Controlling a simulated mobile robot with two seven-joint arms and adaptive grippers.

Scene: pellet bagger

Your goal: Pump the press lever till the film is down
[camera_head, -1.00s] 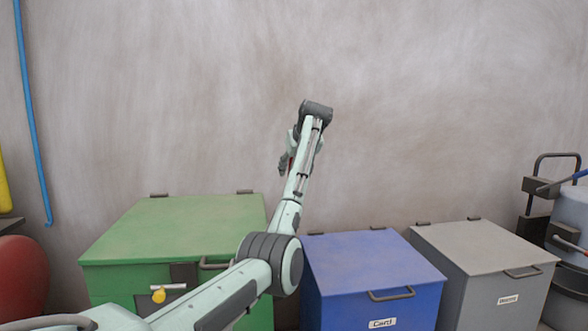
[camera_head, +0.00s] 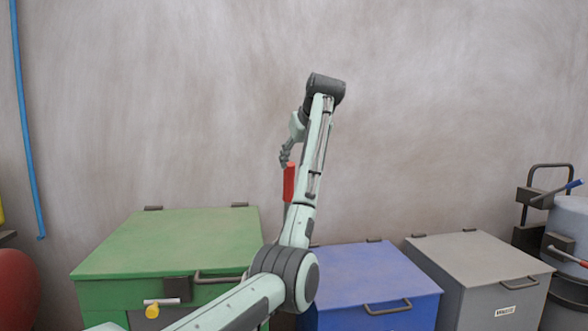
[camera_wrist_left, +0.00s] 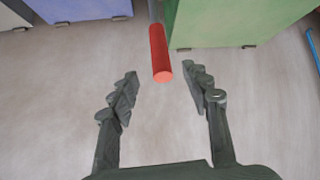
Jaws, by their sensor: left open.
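A red grip (camera_head: 289,182) tops a grey rod in the head view, partly hidden by my left arm; its lower end is hidden. It looks like a lever handle. My left gripper (camera_head: 286,157) is just above the red grip, pointing down. In the left wrist view my left gripper (camera_wrist_left: 162,78) is open and empty. The end of the red grip (camera_wrist_left: 160,55) shows between and just beyond the fingertips, apart from both fingers. No film can be made out. My right gripper is not in view.
A green bin (camera_head: 165,245), a blue bin (camera_head: 365,275) and a grey bin (camera_head: 480,260) line the wall, lids shut. At the right stands a grey drum (camera_head: 570,225) with handles. A blue pipe (camera_head: 25,130) runs down the wall. The wall above the bins is clear.

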